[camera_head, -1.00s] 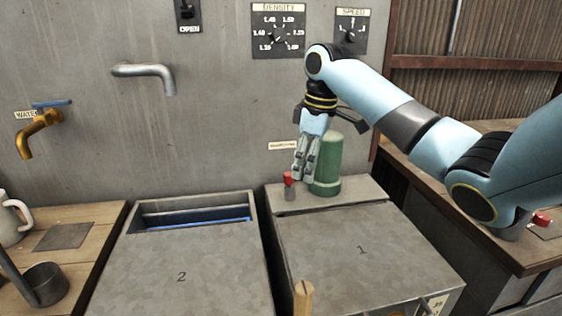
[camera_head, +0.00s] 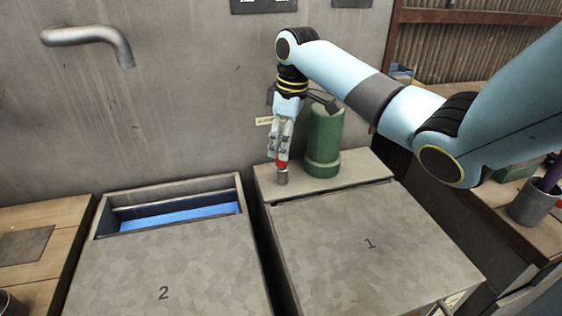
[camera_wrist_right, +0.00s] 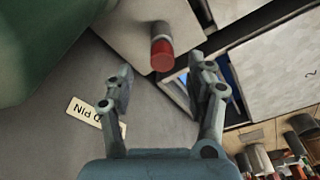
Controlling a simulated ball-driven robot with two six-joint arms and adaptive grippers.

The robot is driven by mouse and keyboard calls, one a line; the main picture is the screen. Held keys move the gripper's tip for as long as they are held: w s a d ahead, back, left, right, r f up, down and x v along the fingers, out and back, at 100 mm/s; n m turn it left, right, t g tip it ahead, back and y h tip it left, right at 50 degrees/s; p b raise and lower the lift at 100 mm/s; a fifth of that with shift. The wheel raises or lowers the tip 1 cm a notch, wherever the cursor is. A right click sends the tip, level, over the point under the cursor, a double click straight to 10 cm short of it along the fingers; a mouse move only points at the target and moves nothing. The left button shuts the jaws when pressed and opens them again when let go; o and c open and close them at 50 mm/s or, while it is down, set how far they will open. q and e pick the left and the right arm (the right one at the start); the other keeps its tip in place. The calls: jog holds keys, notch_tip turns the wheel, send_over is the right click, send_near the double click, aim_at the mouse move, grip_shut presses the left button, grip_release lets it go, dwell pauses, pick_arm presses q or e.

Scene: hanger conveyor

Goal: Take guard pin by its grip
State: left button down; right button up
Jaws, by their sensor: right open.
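The guard pin (camera_head: 282,179) is a short grey metal cylinder with a red grip, standing upright on the ledge behind box 1. In the right wrist view its red grip (camera_wrist_right: 162,56) shows between and just beyond the fingertips. My right gripper (camera_head: 281,152) points down over the pin, its fingers partly covering the red grip in the head view. In the wrist view my right gripper (camera_wrist_right: 162,78) is open, one finger on each side of the grip, with nothing held. I cannot tell whether a finger touches it. My left gripper is not in view.
A green cylinder (camera_head: 324,142) stands close to the right of the pin. Box 1 (camera_head: 350,215) and box 2 (camera_head: 195,265) lie in front, with a narrow gap between. A blue-lined slot (camera_head: 180,216) opens behind box 2.

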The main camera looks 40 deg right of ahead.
jog(key=f, duration=0.4)
jog(key=shift+w+a+f, duration=0.1)
jog(key=shift+a+f, duration=0.05)
jog(key=shift+a, duration=0.1)
grip_shut()
jog(key=shift+r, duration=0.2)
jog(key=shift+r, duration=0.25)
notch_tip(320, 180, up, 4)
jog(key=shift+d+f, duration=0.1)
jog(key=shift+f, duration=0.1)
jog(key=s+d+r, duration=0.3)
jog(key=s+r, duration=0.3)
jog(key=s, duration=0.5)
jog(key=shift+s+r, duration=0.15)
jog(key=shift+r, duration=0.2)
